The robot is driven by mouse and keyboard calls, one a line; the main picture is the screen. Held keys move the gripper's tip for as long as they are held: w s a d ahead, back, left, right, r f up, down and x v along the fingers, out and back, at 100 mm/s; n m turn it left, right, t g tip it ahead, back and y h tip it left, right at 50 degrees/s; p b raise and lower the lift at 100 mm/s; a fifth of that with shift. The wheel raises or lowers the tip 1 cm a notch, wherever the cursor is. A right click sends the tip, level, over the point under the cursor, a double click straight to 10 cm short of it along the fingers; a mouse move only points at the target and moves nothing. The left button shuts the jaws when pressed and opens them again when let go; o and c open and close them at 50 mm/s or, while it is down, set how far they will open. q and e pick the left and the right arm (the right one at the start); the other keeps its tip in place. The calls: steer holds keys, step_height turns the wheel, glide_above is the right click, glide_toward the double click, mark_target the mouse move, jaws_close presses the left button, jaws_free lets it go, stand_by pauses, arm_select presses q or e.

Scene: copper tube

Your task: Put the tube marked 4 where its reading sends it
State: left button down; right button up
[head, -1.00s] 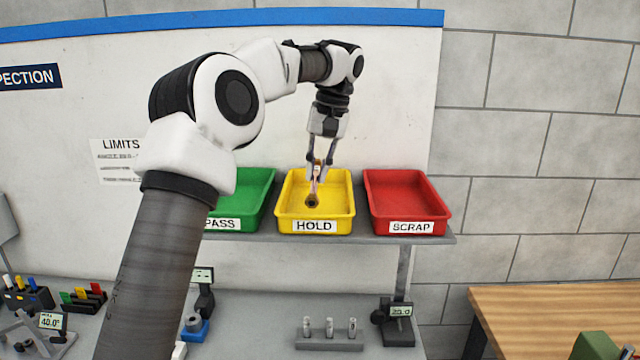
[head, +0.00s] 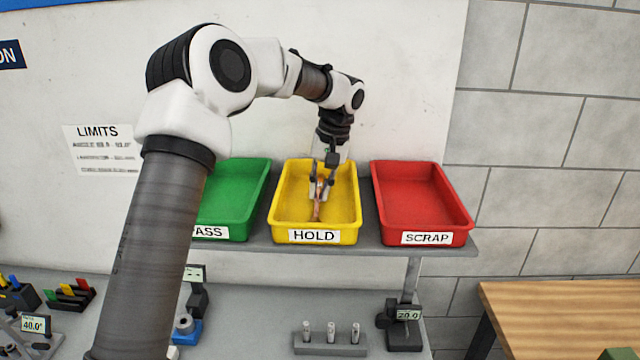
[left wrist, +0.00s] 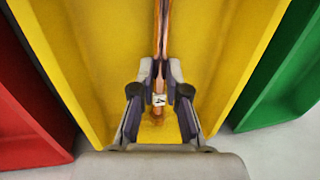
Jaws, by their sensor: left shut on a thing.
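The copper tube (head: 317,211) is in my left gripper (head: 319,190), inside the yellow HOLD tray (head: 347,222). In the left wrist view the tube (left wrist: 161,38) runs between the fingers of the gripper (left wrist: 158,78), which are shut on it. A white label with a dark 4 (left wrist: 158,100) shows on the tube near its lower end. The tube is low over the tray floor; I cannot tell if it touches. My right gripper is in neither view.
The green PASS tray (head: 238,205) stands left of HOLD and the red SCRAP tray (head: 415,205) right, all on a grey shelf (head: 365,238). A LIMITS sheet (head: 103,150) hangs on the wall. Below are a rack of pegs (head: 330,345) and a 20.0 display (head: 408,315).

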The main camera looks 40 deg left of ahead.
arm_select(q)
steer(key=shift+s+d+r, duration=0.1)
steer(key=shift+s+d, duration=0.3)
steer(key=c, duration=1.2)
jaws_free()
steer(key=shift+f, duration=0.2)
steer(key=shift+w+a, duration=0.2)
steer(key=shift+w, duration=0.05)
steer(key=shift+s+d+r, duration=0.1)
steer(key=shift+r, duration=0.5)
steer(key=b+v, duration=0.1)
steer(key=v, duration=1)
steer(key=shift+r+b, duration=0.1)
steer(key=shift+b, duration=0.2)
